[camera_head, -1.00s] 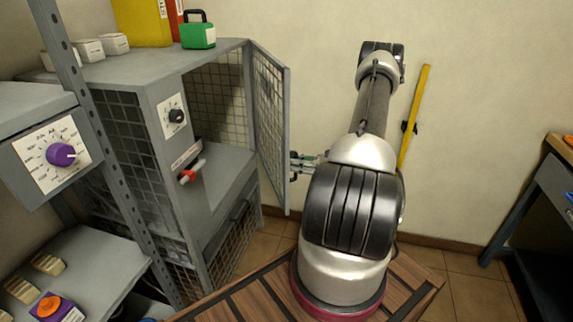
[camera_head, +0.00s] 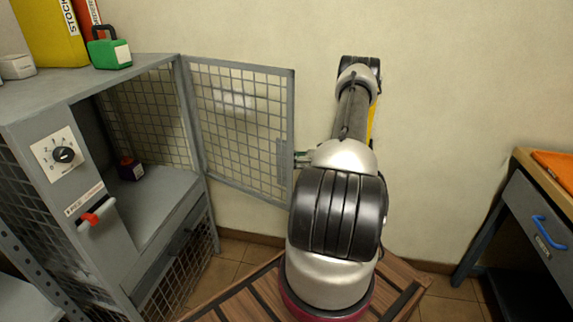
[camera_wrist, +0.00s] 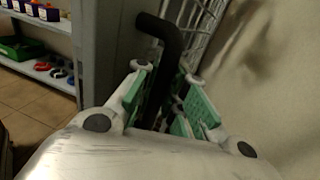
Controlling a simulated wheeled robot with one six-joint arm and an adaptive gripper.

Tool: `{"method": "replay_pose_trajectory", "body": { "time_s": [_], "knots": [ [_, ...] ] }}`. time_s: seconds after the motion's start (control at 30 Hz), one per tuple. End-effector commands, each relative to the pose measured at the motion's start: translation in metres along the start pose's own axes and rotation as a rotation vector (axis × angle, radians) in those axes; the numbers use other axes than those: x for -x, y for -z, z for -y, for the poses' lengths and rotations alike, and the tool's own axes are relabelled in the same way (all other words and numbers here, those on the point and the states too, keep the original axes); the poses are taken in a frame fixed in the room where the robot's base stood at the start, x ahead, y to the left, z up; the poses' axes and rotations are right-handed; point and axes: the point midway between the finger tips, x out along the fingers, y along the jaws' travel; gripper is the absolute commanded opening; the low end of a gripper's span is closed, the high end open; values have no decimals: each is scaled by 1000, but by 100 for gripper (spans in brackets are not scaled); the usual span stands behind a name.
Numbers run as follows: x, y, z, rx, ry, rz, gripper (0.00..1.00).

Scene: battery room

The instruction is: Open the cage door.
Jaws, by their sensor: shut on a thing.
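The cage door (camera_head: 240,125), a grey frame with wire mesh, stands swung wide out from the right side of the grey cabinet (camera_head: 145,232). In the wrist view, its black bar handle (camera_wrist: 168,35) runs down between the green-padded fingers of my gripper (camera_wrist: 170,105), which is shut on it. In the head view, my gripper (camera_head: 303,158) is at the door's free edge, mostly hidden behind my arm. The cabinet's inside shows, with a small dark purple object with an orange top (camera_head: 130,168) on its shelf.
A dial (camera_head: 63,155) and a red-ended lever (camera_head: 92,218) are on the cabinet front. A green padlock-shaped item (camera_head: 110,50) and yellow binder (camera_head: 45,30) stand on top. A desk with a blue-handled drawer (camera_head: 540,222) is at the right. The wall is close behind the door.

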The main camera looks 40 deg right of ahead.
Motion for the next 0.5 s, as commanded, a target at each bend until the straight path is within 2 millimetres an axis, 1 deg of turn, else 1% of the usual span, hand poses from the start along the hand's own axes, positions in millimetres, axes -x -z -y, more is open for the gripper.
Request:
{"method": "replay_pose_trajectory", "body": {
  "time_s": [0.17,0.47,0.5],
  "knots": [
    [1,0,3,-3,1,-1,0],
    [1,0,4,-3,2,-1,0],
    [1,0,4,-3,2,-1,17]
  ]
}}
